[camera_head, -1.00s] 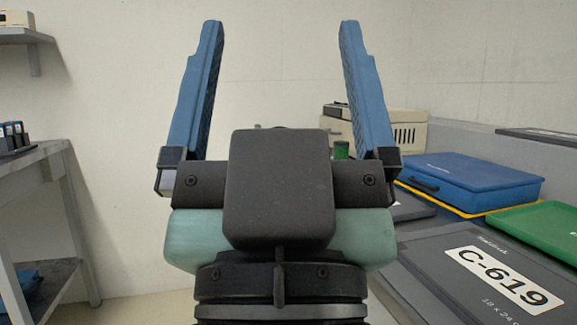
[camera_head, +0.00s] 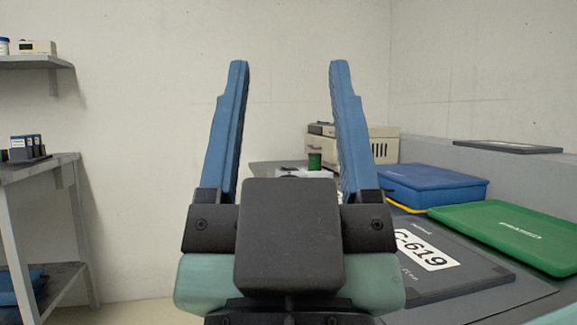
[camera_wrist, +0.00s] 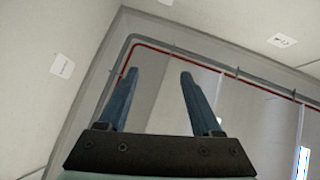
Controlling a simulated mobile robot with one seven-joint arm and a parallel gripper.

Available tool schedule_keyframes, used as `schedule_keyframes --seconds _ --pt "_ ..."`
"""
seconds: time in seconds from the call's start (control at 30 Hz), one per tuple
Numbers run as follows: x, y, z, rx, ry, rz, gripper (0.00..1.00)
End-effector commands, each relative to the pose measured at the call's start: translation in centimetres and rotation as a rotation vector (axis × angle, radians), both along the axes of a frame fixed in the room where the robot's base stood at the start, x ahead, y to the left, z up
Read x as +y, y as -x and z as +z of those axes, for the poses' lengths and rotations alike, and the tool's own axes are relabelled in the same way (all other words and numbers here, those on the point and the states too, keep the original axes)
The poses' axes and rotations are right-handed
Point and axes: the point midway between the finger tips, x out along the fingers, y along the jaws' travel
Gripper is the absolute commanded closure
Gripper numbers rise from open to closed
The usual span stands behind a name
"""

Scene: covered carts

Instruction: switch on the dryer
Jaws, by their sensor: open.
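A beige box-shaped device with dark vent slots (camera_head: 384,146) stands at the far end of the grey bench, in the head view; it may be the dryer, but no label or switch can be made out. My right finger hides part of it. My gripper (camera_head: 289,66) is open and empty, its two blue fingers pointing up in front of the back wall, apart from everything.
The bench on the right holds a green container (camera_head: 314,161), a blue case (camera_head: 432,183), a green lid (camera_head: 515,235) and a dark flat case marked C-619 (camera_head: 465,262). A shelf with a small beige box (camera_head: 38,47) and a grey rack (camera_head: 40,168) stand left.

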Motion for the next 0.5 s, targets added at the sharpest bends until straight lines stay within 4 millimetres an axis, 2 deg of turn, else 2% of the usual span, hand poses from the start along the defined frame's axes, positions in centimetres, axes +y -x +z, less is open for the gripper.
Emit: schedule_keyframes --seconds 0.03,0.17,0.33,0.5 --pt "0.0 0.0 0.8 0.000 0.000 0.000 0.44" --pt "0.0 0.0 3.1 0.000 0.000 0.000 0.68" --pt "0.0 0.0 8.1 -0.001 0.000 0.000 0.98" --pt "0.0 0.0 14.0 -0.001 0.000 0.000 1.00"
